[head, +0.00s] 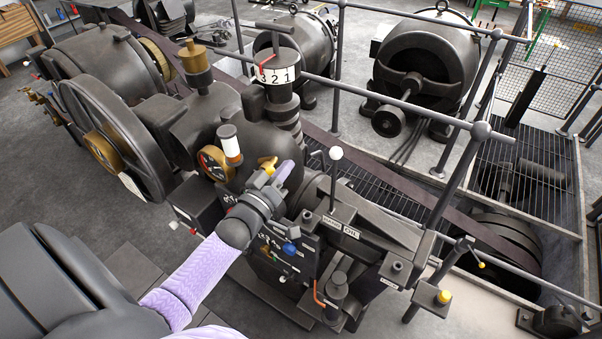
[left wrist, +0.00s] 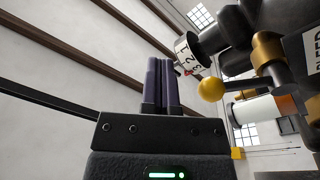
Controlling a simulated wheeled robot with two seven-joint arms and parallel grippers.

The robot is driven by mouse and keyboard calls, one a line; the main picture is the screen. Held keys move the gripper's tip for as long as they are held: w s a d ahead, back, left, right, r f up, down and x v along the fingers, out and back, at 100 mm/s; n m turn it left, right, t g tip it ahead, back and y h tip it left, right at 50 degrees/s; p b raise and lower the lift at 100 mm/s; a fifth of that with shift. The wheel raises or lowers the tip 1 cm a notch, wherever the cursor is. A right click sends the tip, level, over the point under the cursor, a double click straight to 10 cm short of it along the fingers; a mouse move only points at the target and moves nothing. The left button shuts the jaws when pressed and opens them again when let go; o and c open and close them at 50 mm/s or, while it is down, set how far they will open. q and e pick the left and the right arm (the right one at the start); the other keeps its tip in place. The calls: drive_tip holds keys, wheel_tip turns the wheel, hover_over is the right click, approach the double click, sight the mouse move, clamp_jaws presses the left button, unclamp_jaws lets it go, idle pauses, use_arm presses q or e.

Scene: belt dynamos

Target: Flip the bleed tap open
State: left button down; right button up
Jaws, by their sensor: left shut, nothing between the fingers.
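My left gripper (head: 286,170) reaches over the engine from the lower left with its purple fingers together and empty. In the left wrist view the two fingers (left wrist: 160,62) point up, side by side. Whether the tap is open or shut I cannot tell. My right gripper is not seen.
A white-and-brass cylinder (head: 231,144) stands left of the tap. A numbered drum (head: 275,75) rises behind it. A white-knobbed lever (head: 335,154) stands to the right. A grey railing (head: 400,105) runs behind, beside a floor grating (head: 400,190).

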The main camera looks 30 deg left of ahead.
use_arm(q)
drive_tip(key=shift+d+m, duration=0.25)
drive_tip(key=shift+m, duration=0.15)
drive_tip(key=shift+f, duration=0.15)
drive_tip(key=shift+d, duration=0.1)
drive_tip(key=shift+d+f+m, duration=0.1)
drive_tip(key=shift+d+m, duration=0.1)
drive_tip(key=shift+m, duration=0.4)
drive_tip(key=shift+d+f+m+h+b, duration=0.3)
drive_tip(key=shift+d+m+h+b, duration=0.1)
drive_tip(key=shift+m, duration=0.4)
